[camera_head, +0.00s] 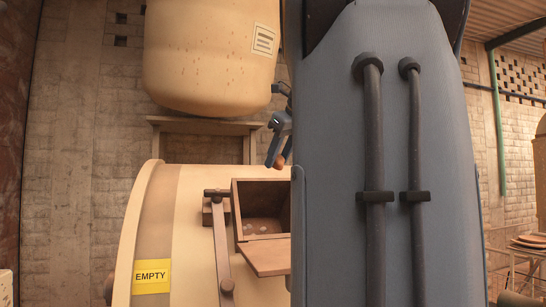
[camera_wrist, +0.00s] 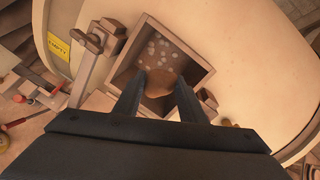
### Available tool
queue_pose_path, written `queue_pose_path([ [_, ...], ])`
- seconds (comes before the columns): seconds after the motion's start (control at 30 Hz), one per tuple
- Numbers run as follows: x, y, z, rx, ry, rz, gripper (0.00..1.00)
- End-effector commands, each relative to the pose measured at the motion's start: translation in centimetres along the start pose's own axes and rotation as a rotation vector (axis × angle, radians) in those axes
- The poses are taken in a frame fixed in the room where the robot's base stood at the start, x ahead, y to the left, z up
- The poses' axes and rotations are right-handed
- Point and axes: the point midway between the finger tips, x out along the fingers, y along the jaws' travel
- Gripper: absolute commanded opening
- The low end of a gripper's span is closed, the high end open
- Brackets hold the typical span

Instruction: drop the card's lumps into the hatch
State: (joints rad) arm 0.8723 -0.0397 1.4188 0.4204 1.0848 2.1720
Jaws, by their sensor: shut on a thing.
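The hatch (camera_head: 238,207) is a square brown-framed opening on top of the cream drum, and it stands open. It also shows in the wrist view (camera_wrist: 190,60), with several pale spots inside. My gripper (camera_head: 278,158) is above the hatch in the head view, partly hidden by my arm. It is shut on a small brown lump (camera_head: 280,161). In the wrist view my two fingers (camera_wrist: 159,88) reach over the opening, with the brown lump (camera_wrist: 160,82) between their tips. A white card (camera_head: 264,40) with dark lines is on the upper vessel; its writing is too small to read.
The cream drum (camera_head: 185,220) carries a yellow EMPTY sign (camera_head: 151,276). A brown lever bar (camera_head: 220,245) stands left of the hatch. A brown flap (camera_head: 268,257) sticks out at its front. Tools (camera_wrist: 40,90) lie at the left in the wrist view.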

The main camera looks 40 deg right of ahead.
Motion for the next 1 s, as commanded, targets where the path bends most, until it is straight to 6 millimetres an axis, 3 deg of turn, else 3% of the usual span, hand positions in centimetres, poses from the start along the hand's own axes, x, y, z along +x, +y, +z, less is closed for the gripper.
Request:
queue_pose_path([
  [1.0,13.1,-0.3,-3.0,0.002,0.002,-0.001,0.13],
])
